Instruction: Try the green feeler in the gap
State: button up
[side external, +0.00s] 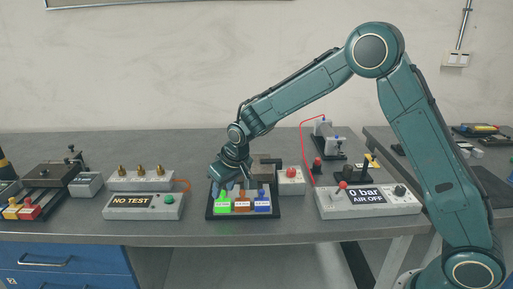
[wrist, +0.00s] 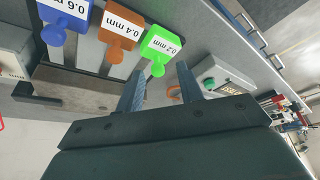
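The green feeler (side external: 222,206) stands at the left of a black tray (side external: 243,216), beside an orange-brown feeler (side external: 242,206) and a blue feeler (side external: 262,206). In the wrist view the green feeler (wrist: 163,43) reads 0.2 mm, the orange one (wrist: 124,22) 0.4 mm and the blue one (wrist: 67,14) 0.6 mm. My gripper (side external: 225,185) is over the green feeler's end of the tray. In the wrist view my gripper (wrist: 160,68) is open, its fingertips to either side of the green feeler's knob. Contact cannot be told. I cannot identify the gap.
A grey box reading NO TEST (side external: 143,206) with a green button stands left of the tray. A red-knobbed box (side external: 291,181) stands behind right. A box reading AIR OFF (side external: 368,200) with a lever is further right. Bench shows between these boxes and the tray.

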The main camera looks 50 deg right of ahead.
jog(key=v, duration=1.3)
jog(key=shift+s, duration=0.1)
jog(key=s+d+r, duration=0.2)
jog(key=s+r, duration=0.2)
jog(key=s, duration=0.4)
jog(key=s+d+r, duration=0.3)
jog(key=s, duration=0.5)
jog(key=s+d+f+t, duration=0.1)
jog(key=s+f, duration=0.1)
jog(key=s, duration=1.3)
jog(key=shift+d, duration=0.25)
